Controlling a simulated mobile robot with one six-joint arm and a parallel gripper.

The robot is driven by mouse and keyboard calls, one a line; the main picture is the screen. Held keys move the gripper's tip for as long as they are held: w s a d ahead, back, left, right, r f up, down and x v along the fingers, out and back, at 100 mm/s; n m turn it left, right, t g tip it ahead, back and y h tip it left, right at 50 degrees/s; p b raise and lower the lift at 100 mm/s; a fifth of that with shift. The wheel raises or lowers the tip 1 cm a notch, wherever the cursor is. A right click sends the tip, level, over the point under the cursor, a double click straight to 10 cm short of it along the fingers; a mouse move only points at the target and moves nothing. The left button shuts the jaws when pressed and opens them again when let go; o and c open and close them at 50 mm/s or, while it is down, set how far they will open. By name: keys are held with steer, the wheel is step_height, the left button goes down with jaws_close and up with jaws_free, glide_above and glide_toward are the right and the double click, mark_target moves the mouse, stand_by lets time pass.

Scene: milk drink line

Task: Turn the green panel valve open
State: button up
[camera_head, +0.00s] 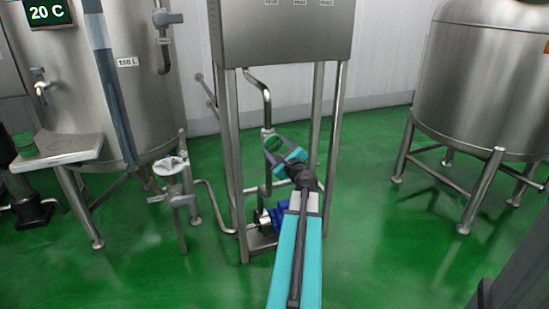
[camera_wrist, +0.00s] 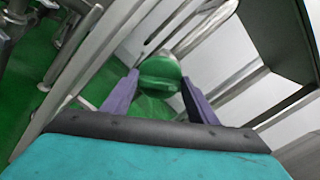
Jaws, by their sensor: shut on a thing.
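The green panel valve (camera_head: 276,144) is a round green handle on a steel pipe under the control cabinet, between the frame's legs. My gripper (camera_head: 272,148) reaches it from the front right, with its fingers at either side of the handle. In the wrist view the green handle (camera_wrist: 160,72) sits between the two purple fingertips of my gripper (camera_wrist: 158,88). My gripper is shut on the handle. The handle's turn angle is hard to read, and its stem is partly hidden by the fingers.
The steel cabinet (camera_head: 282,32) stands on legs close around my arm. A blue pump (camera_head: 283,214) sits low behind it. Green floor at right is clear.

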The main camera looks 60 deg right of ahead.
steer(key=n+b, duration=0.4)
steer(key=b, duration=0.1)
steer(key=n+b, duration=0.2)
steer(key=n, duration=0.1)
steer(key=shift+w+f, duration=0.1)
steer(key=shift+w, duration=0.25)
steer(key=n+b, duration=0.3)
steer(key=shift+r+b, duration=0.2)
steer(key=shift+b, duration=0.15)
steer(key=shift+r+n, duration=0.1)
steer(key=shift+n, duration=0.2)
steer(key=o, duration=1)
steer(key=shift+o, duration=0.2)
steer(key=shift+s+f, duration=0.1)
steer(key=shift+f, duration=0.35)
